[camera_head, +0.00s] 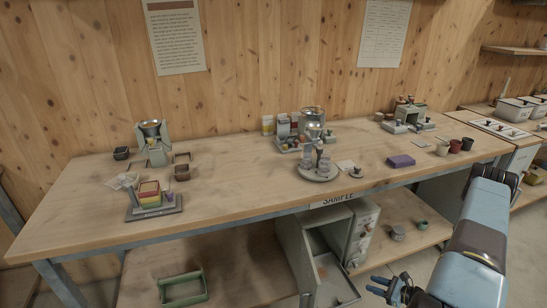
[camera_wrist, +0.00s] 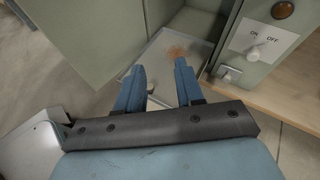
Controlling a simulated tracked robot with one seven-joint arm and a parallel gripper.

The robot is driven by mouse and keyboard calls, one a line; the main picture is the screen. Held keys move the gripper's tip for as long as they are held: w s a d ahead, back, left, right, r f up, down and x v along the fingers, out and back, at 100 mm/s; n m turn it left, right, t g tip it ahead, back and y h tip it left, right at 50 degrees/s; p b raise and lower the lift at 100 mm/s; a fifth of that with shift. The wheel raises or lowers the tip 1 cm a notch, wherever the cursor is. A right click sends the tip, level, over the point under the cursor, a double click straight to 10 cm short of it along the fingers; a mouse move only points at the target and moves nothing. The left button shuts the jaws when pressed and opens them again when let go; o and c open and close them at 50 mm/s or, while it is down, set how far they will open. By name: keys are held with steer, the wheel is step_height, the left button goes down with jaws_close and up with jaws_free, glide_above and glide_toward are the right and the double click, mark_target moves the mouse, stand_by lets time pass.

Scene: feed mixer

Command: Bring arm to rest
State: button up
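My arm (camera_head: 467,262) reaches in at the lower right of the head view, blue with dark joints. My gripper (camera_head: 380,286) hangs low in front of the table, beside the grey-green cabinet (camera_head: 293,245). In the wrist view my gripper (camera_wrist: 160,70) has its two blue fingers apart with nothing held between them. Beyond the fingertips lies a pale tray-like surface (camera_wrist: 158,62) with a brown patch, low in the cabinet. I cannot tell whether the fingers touch anything.
The cabinet's control panel (camera_wrist: 262,38), with an ON/OFF switch, is close on the right of the fingers. The long wooden table (camera_head: 235,185) carries several devices and stands above the cabinet. A green crate (camera_head: 183,289) sits on the lower shelf. Grey floor (camera_wrist: 45,75) lies open at left.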

steer(key=w+a+r+n+g+y, duration=0.1)
steer(key=w+r+n+g, duration=0.15)
steer(key=r, duration=0.75)
steer(key=w+a+r+n+g+y, duration=0.15)
steer(key=w+r+n, duration=0.25)
steer(key=r, duration=0.5)
steer(key=s+a+r+n+g+h, duration=0.1)
steer(key=a+r+n+g, duration=0.15)
steer(key=r, duration=0.65)
steer(key=a+r+n+g+h, duration=0.2)
steer(key=a+r+n, duration=0.2)
steer(key=r, duration=0.6)
steer(key=s+a+r+n+h, duration=0.25)
steer(key=s+r, duration=0.25)
steer(key=r, duration=0.3)
steer(key=s+a+r+n+h, duration=0.2)
steer(key=s+a+r+n, duration=0.2)
steer(key=r, duration=0.5)
steer(key=s+r+n+t+h, duration=0.4)
steer(key=s+r, duration=0.8)
steer(key=s, duration=0.4)
steer(key=shift+a+n+t+h, duration=0.4)
steer(key=shift+n+h, duration=0.15)
steer(key=shift+h, duration=0.15)
steer(key=shift+w+d, duration=0.1)
